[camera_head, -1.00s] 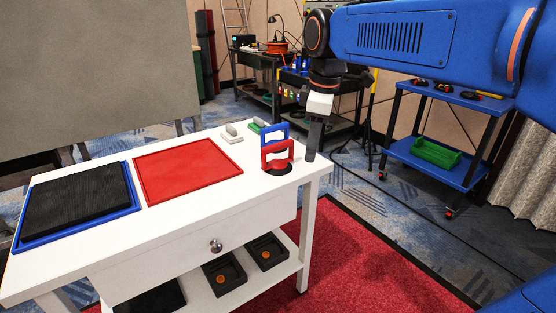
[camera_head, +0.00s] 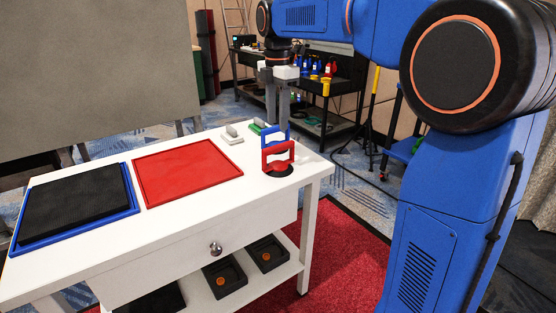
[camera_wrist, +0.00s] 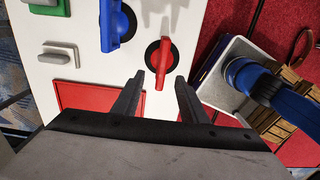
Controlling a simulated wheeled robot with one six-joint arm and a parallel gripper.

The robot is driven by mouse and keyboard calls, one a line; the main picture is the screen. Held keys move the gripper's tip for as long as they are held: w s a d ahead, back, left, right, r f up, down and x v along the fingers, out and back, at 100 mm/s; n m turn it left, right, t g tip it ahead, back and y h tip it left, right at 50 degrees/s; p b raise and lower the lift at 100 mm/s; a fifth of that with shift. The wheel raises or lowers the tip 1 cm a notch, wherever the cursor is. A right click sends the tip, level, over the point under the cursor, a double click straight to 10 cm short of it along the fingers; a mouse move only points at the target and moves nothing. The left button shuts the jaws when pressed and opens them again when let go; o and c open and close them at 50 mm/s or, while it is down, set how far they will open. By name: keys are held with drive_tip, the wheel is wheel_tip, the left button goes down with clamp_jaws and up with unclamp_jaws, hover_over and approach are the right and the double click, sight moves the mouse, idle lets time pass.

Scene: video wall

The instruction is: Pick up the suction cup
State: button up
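Two suction cups with loop handles and dark round bases stand at the white table's right end. The red suction cup (camera_head: 278,155) is nearer the front edge; the blue suction cup (camera_head: 274,134) is just behind it and partly hidden. In the wrist view the red suction cup (camera_wrist: 162,62) lies just beyond the gap between my fingertips, and the blue suction cup (camera_wrist: 113,24) is to its upper left. My gripper (camera_head: 276,119) points down above and behind the cups. In the wrist view my gripper (camera_wrist: 159,80) is open with nothing between its fingers.
The white table (camera_head: 190,220) also carries a red tray (camera_head: 187,171), a black pad (camera_head: 76,197) on a blue tray, and grey (camera_head: 232,137) and green (camera_head: 257,127) handled blocks near the cups. A blackboard-sized grey panel (camera_head: 80,70) stands behind the table's left.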

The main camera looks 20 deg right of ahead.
hover_over(278, 164)
drive_tip(key=f, duration=0.8)
drive_tip(key=shift+w, duration=0.2)
drive_tip(key=shift+s+d+f, duration=0.1)
drive_tip(key=shift+s+f, duration=0.05)
drive_tip(key=shift+f, duration=2.5)
drive_tip(key=shift+f, duration=0.1)
drive_tip(key=shift+c, duration=0.3)
clamp_jaws()
